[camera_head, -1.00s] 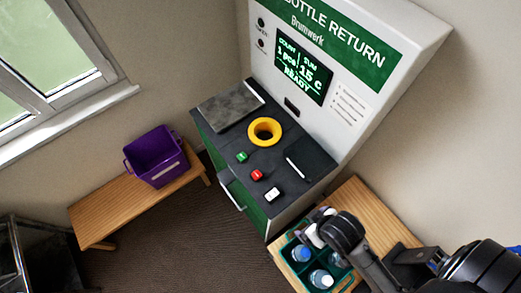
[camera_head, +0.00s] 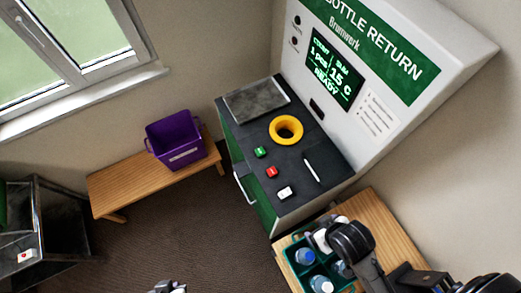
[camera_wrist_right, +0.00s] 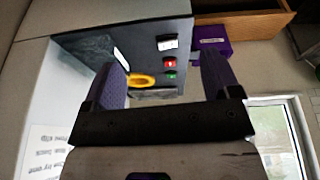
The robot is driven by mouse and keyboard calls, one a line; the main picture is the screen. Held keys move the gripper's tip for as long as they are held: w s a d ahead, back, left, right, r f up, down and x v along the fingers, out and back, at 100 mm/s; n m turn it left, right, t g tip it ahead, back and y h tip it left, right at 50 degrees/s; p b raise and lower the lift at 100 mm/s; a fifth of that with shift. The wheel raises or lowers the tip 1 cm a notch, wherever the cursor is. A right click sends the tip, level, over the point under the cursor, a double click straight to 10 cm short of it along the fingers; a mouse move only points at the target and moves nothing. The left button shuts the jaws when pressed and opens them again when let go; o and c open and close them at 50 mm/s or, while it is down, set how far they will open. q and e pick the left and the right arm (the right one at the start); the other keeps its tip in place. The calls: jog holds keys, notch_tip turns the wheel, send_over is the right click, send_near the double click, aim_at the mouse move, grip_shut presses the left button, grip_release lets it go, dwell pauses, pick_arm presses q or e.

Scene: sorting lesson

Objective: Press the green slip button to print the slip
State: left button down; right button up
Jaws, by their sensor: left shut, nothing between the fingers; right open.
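The green button (camera_head: 261,152) sits on the dark counter of the bottle return machine (camera_head: 325,195), in front of the yellow ring opening (camera_head: 286,130). It also shows in the right wrist view (camera_wrist_right: 170,75), seen between the fingers and beyond them. My left gripper (camera_head: 168,287) is shut and empty at the bottom edge of the head view, well away from the counter. My right gripper (camera_wrist_right: 162,78) is open with nothing between its fingers. In the head view my right arm reaches over the bottle crate, and its fingertips are hard to make out.
A red button (camera_head: 272,172) and a white button (camera_head: 285,193) lie in line with the green one. The screen (camera_head: 334,70) reads READY and 15 C. A green crate (camera_head: 296,277) with bottles stands on a wooden table. A purple bin (camera_head: 175,140) stands on a bench (camera_head: 125,187).

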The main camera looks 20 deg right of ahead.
grip_shut()
dwell(0.6)
dwell(0.8)
